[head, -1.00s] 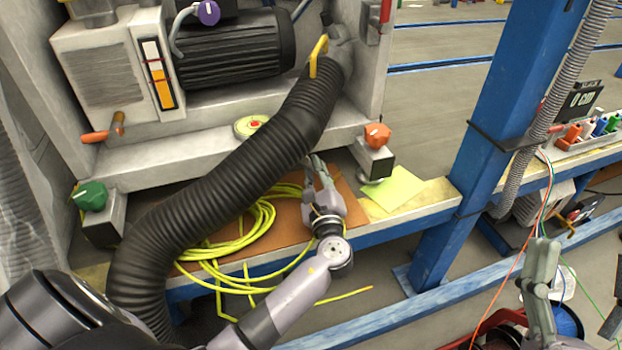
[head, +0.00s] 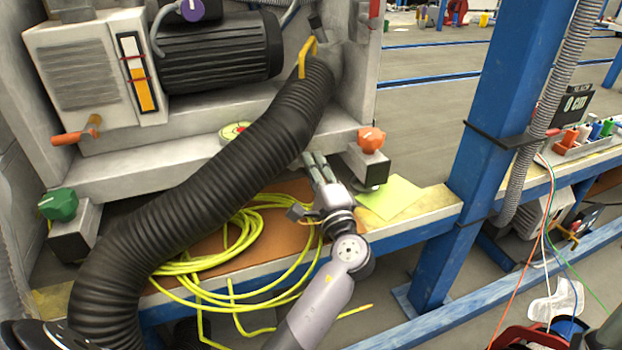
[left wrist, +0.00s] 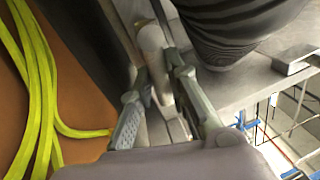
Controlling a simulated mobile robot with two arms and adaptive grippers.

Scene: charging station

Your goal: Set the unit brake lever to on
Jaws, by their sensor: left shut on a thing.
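My left gripper (head: 316,166) reaches up to the front edge of the machine's grey base, just right of the black corrugated hose (head: 200,190). In the left wrist view its fingers (left wrist: 160,68) close on a pale rounded handle (left wrist: 150,38), beside the hose (left wrist: 225,22). In the head view the gripper and hose hide this handle. I cannot tell for sure that it is the unit brake lever. An orange-handled lever (head: 70,138) lies nearly level at the unit's lower left. My right gripper is out of view.
A green knob (head: 58,204) and an orange knob (head: 371,139) sit on the base's feet. A coiled yellow cable (head: 200,268) lies on the brown board below. A yellow sheet (head: 392,196) lies right of my gripper. A blue post (head: 470,160) stands further right.

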